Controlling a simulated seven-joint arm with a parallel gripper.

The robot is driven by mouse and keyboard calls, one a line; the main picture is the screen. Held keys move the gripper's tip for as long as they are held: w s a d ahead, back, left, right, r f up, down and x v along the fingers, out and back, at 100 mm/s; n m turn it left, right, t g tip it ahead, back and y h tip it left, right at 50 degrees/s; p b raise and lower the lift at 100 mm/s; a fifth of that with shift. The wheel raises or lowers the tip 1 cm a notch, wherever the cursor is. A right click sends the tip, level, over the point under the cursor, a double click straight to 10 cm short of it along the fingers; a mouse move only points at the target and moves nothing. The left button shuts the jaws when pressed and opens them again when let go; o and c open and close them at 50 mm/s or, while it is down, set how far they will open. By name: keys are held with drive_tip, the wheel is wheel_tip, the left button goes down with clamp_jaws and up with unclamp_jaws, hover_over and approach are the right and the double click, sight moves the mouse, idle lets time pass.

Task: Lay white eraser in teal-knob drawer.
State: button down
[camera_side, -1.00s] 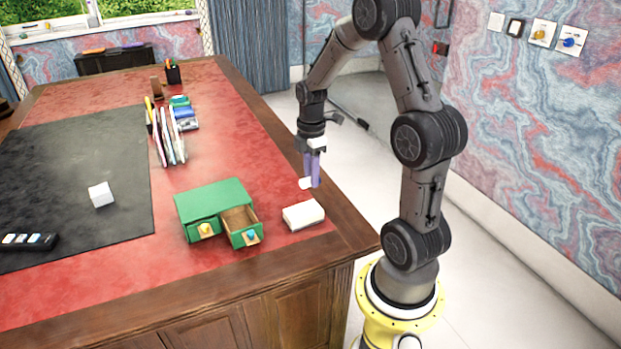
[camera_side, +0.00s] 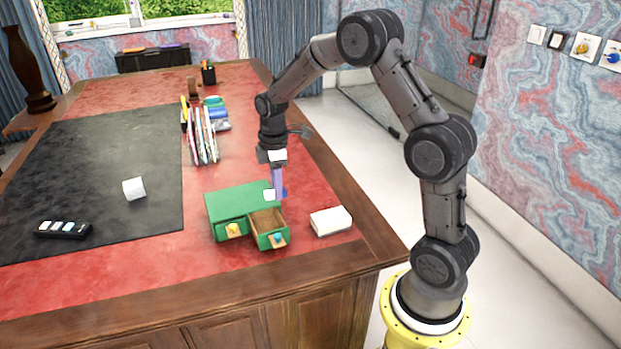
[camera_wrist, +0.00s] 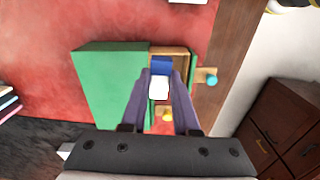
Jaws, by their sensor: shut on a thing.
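The white eraser (camera_side: 269,195) is held between the fingertips of my gripper (camera_side: 276,192). In the wrist view the eraser (camera_wrist: 159,87) shows a white part and a blue part between the two purple fingers of my gripper (camera_wrist: 160,85). The green drawer box (camera_side: 232,205) stands on the desk. Its teal-knob drawer (camera_side: 269,239) is pulled out and its wooden inside looks empty. The teal knob (camera_wrist: 210,76) also shows in the wrist view. The eraser is above the box near the open drawer; its exact height is hard to tell.
A yellow-knob drawer (camera_side: 232,231) beside it looks shut. A white box (camera_side: 331,221) stands just right of the open drawer. A white cube (camera_side: 134,188) and a dark tray (camera_side: 63,229) lie to the left. Upright folders (camera_side: 203,137) stand behind.

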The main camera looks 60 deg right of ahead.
sight(267, 194)
drive_tip(key=a, duration=0.2)
drive_tip(key=w+a+f+n, duration=0.1)
drive_tip(key=shift+f, duration=2.65)
drive_tip(key=c, duration=0.6)
unclamp_jaws()
drive_tip(key=shift+r, duration=0.15)
